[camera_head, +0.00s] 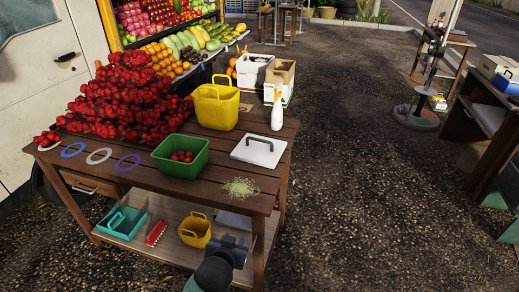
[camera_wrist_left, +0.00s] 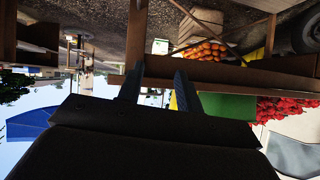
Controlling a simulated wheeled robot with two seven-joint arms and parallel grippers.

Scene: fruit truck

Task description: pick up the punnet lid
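The punnet lid (camera_head: 259,151) is a flat white square with a dark bar handle on top. It lies on the right part of the brown wooden table (camera_head: 215,185). The green punnet (camera_head: 181,165), with red berries inside, stands left of it. My left gripper (camera_head: 235,241) is in front of the table's near edge, below and apart from the lid. In the left wrist view its two fingers (camera_wrist_left: 156,88) are spread with nothing clearly held between them. I cannot make out the lid in that view. My right gripper is not in view.
A yellow basket (camera_head: 215,106) and a white bottle (camera_head: 277,106) stand behind the lid. Green shreds (camera_head: 240,188) lie in front of it. A red berry heap (camera_head: 128,98) and several rings fill the left. The lower shelf holds a teal basket (camera_head: 122,222) and a small yellow basket (camera_head: 194,231).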

